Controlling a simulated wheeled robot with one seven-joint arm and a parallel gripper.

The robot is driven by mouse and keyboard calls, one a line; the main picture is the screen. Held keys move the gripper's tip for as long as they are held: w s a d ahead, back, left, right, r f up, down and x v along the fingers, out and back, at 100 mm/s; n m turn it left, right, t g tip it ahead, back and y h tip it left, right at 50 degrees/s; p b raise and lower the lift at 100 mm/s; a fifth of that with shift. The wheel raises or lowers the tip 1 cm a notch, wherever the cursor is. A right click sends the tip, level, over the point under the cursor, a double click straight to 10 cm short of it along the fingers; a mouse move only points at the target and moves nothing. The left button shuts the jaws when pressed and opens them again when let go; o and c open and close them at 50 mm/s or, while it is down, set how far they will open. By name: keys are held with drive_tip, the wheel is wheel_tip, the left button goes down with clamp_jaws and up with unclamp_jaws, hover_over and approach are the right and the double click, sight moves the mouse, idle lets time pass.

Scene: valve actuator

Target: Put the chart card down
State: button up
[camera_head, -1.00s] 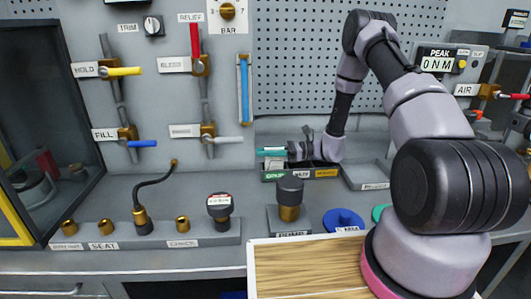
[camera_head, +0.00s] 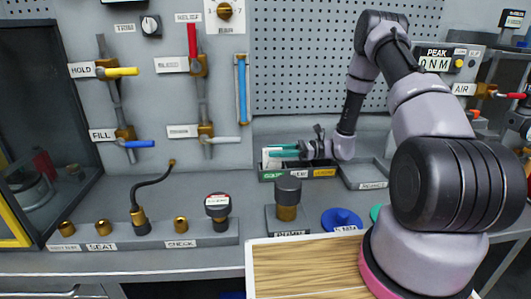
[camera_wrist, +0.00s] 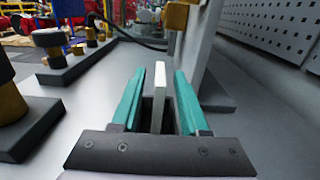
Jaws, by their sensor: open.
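The chart card, a thin pale plate (camera_wrist: 159,92), stands upright between my fingers in the wrist view, with a gap on each side. In the head view the white card (camera_head: 270,158) is at the left, green-labelled end of the small divided tray (camera_head: 297,175). Its lower edge is hidden by the tray front. My gripper (camera_head: 278,150) is open, its two teal fingers reaching in from the right over the tray. In the wrist view my gripper (camera_wrist: 157,90) shows both fingers clear of the card.
A dark-capped brass fitting on a block (camera_head: 288,200) and a blue round part (camera_head: 342,219) stand in front of the tray. A low empty tray (camera_head: 365,174) lies to its right. The pegboard wall (camera_head: 310,60) rises behind. A wooden board (camera_head: 300,265) lies nearer.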

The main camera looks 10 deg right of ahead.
drive_tip(key=d, duration=0.8)
drive_tip(key=s+d+r+n+t+h, duration=0.1)
drive_tip(key=s+r+n+h, duration=0.3)
drive_tip(key=s+r, duration=0.4)
drive_tip(key=s+d+r+n+t+h, duration=0.2)
drive_tip(key=s+r+n+h, duration=0.3)
drive_tip(key=r, duration=0.9)
drive_tip(key=s+d+r+n+t+h, duration=0.2)
drive_tip(key=s+r+n+t+h, duration=0.2)
drive_tip(key=s+r+h, duration=0.3)
drive_tip(key=s+r, duration=0.4)
drive_tip(key=r, duration=0.1)
drive_tip(key=shift+s+n, duration=0.2)
drive_tip(key=shift+n, duration=0.2)
